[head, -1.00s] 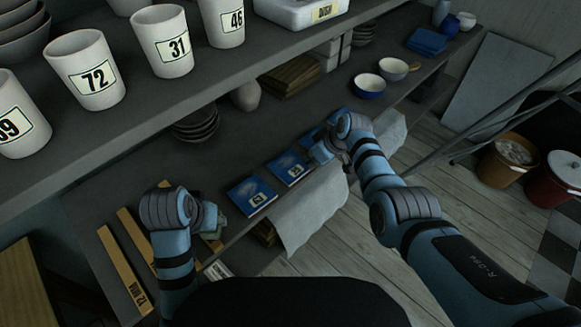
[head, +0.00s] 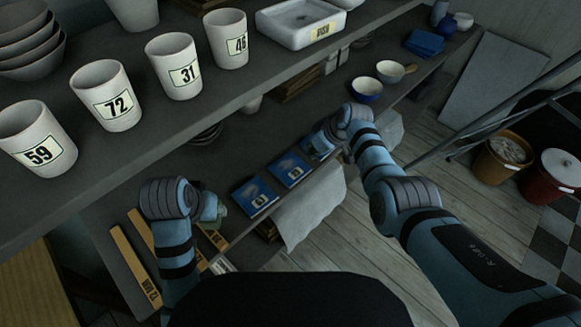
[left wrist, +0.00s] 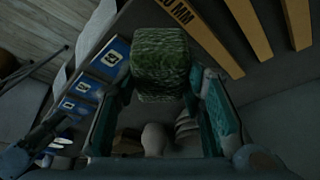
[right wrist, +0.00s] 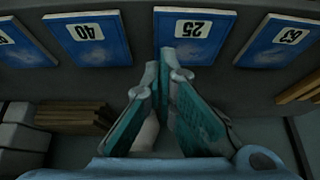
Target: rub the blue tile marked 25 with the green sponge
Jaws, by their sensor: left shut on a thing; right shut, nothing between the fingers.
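The blue tile marked 25 (right wrist: 195,38) lies at the top middle of the right wrist view, its number label at its upper edge. My right gripper (right wrist: 164,68) is shut and empty, its tips by the lower edge of that tile as pictured; I cannot tell whether they touch. In the head view my right gripper (head: 322,140) partly covers the row of blue tiles, and their numbers are too small to read. The green sponge (left wrist: 160,62) is held between the fingers of my left gripper (left wrist: 160,95). My left gripper (head: 212,208) is left of the tile row in the head view.
Tile 40 (right wrist: 88,38) and another blue tile (right wrist: 275,42) flank tile 25. White numbered cups (head: 115,95) stand on the upper shelf. Wooden strips (head: 135,265) lie left on the lower shelf. A pale cloth (head: 308,208) hangs over its front edge. Bowls (head: 366,88) stand further right.

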